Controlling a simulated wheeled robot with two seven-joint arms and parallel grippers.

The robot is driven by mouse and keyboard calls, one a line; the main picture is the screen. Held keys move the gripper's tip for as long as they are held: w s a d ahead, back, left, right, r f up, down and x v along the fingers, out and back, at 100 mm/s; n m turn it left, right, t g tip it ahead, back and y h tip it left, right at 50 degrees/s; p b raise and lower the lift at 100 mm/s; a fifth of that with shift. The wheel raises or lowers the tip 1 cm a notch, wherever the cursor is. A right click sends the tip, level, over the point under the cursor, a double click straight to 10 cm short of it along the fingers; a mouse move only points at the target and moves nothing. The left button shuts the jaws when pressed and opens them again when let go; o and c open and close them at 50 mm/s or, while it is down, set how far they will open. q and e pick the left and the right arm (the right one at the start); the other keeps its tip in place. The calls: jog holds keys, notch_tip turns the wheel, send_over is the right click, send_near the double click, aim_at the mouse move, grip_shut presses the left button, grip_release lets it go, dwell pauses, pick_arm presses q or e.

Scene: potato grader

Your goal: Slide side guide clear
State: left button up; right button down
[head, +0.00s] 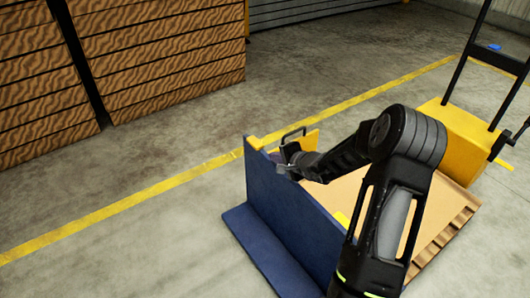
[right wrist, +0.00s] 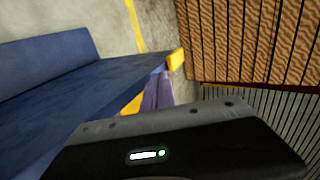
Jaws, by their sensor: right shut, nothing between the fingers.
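A blue panel (head: 290,205), which looks like the side guide, stands upright with a flat blue flange (head: 262,250) along its outer foot. A yellow block (head: 254,142) caps its far top corner. My right gripper (head: 287,168) is shut and empty at the panel's top edge near the far end; whether it touches the panel I cannot tell. In the right wrist view the blue panel (right wrist: 85,95) runs from lower left to its yellow cap (right wrist: 176,59), and the dark gripper body covers the lower part. My left gripper is not in view.
A grey handle (head: 293,131) rises beside a yellow plate (head: 308,141) behind the gripper. A tan board (head: 452,215) lies right of the panel, with a yellow cart (head: 455,140) beyond. Wooden crates (head: 160,50) stand at the back left. The floor left of the panel is clear.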

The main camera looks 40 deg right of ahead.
aim_at(260, 148)
jog(key=w, duration=0.2)
jog(key=w+f, duration=0.1)
jog(key=w, duration=0.2)
jog(key=shift+w+d+f+b, duration=0.1)
jog(key=shift+w+f+b, duration=0.1)
jog(key=shift+b, duration=0.15)
jog(key=shift+w+r, duration=0.1)
jog(key=shift+w, duration=0.3)
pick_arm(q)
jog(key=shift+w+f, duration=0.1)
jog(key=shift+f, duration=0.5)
